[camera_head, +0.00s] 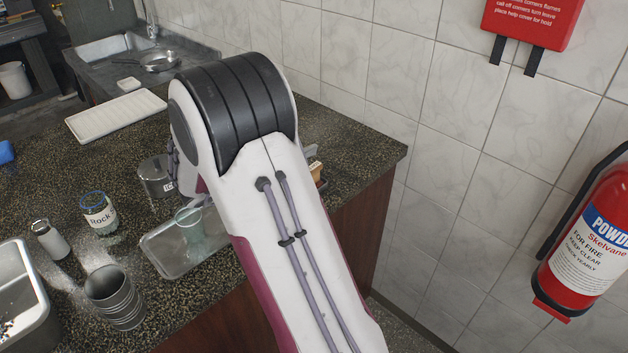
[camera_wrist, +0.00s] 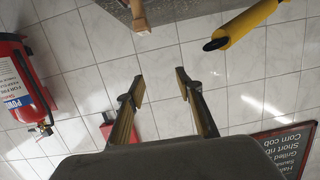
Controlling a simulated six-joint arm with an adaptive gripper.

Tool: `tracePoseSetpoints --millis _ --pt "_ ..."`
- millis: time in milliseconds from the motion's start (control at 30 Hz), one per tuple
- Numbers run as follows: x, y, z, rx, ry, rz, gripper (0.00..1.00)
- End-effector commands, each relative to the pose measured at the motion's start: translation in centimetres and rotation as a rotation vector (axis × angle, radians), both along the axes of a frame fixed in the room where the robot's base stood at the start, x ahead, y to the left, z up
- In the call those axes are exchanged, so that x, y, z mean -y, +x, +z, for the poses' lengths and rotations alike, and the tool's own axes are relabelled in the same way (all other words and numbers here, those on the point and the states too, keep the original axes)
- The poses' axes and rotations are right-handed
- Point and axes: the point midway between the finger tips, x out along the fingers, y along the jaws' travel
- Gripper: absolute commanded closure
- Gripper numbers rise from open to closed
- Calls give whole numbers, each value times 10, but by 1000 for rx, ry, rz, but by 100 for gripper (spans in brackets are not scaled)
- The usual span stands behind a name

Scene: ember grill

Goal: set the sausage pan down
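I see no pan that I can clearly tell is the sausage pan. A metal pan (camera_head: 160,62) lies at the sink at the back left in the head view; no sausages can be made out in it. My gripper (camera_wrist: 160,78) shows in the wrist view with its two fingers spread apart and nothing between them. Wall tiles show behind the fingers. In the head view my arm hides the gripper and part of the counter.
A fire extinguisher (camera_head: 590,240) hangs at right. A yellow cylinder (camera_wrist: 240,25) shows near my gripper.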

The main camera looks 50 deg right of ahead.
Motion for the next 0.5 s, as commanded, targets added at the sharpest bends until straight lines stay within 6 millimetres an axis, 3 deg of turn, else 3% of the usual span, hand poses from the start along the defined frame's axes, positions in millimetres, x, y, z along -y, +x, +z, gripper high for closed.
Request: tracePoseSetpoints --millis 233,500 --pt "-30 -5 -17 -17 83 -34 64" --pt "-28 -6 -56 -22 81 -37 64"
